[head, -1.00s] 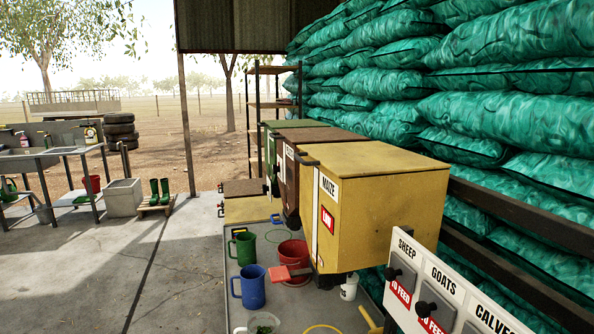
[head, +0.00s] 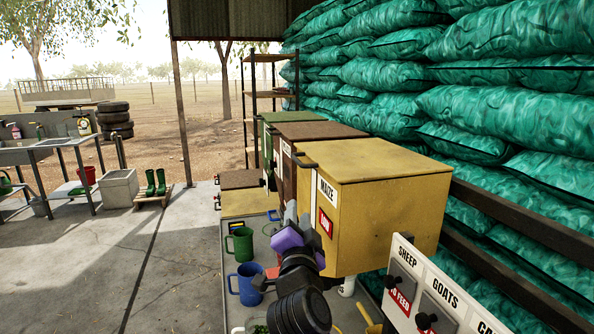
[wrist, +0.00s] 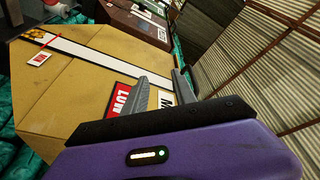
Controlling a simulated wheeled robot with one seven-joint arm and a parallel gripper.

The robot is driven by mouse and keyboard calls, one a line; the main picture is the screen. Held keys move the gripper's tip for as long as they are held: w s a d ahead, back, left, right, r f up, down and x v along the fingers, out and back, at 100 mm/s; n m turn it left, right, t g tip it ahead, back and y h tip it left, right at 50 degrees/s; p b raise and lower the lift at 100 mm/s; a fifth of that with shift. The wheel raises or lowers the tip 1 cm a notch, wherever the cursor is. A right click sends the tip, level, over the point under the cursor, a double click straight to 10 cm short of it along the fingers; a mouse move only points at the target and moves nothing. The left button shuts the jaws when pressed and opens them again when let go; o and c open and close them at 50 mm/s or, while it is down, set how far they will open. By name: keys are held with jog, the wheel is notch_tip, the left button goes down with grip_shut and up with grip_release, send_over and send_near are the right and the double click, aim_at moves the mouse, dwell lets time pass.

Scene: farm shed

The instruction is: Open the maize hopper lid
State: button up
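The maize hopper (head: 375,225) is a yellow box with a MAIZE label and a red LOW sign on its front. Its flat yellow lid (head: 365,162) is shut. A dark handle (head: 303,159) sticks out at the lid's front edge. My gripper (head: 298,218) is in front of the hopper, lower than the handle and apart from it. In the wrist view, my gripper (wrist: 162,88) has its two grey fingers spread with nothing between them. Beyond them show the hopper's yellow face (wrist: 70,90) and the LOW sign (wrist: 119,103).
A brown hopper (head: 310,131) and a green one stand behind the maize hopper. A blue mug (head: 246,285) and a green mug (head: 240,245) stand left of my arm. A labelled panel (head: 425,295) stands at front right. Teal sacks (head: 520,110) are stacked along the right.

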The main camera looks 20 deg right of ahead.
aim_at(297, 158)
notch_tip(297, 158, up, 8)
jog(key=w+r+m+h, duration=0.1)
jog(key=w+m+h, duration=0.1)
jog(key=w+m, duration=0.1)
jog(key=shift+f+p+x, duration=0.15)
jog(key=shift+p+x, duration=0.45)
jog(key=shift+x, duration=1.25)
jog(key=shift+f+p+x, duration=0.1)
jog(key=shift+p+x, duration=0.45)
jog(key=shift+x, duration=1.25)
jog(key=shift+a, duration=0.1)
grip_shut()
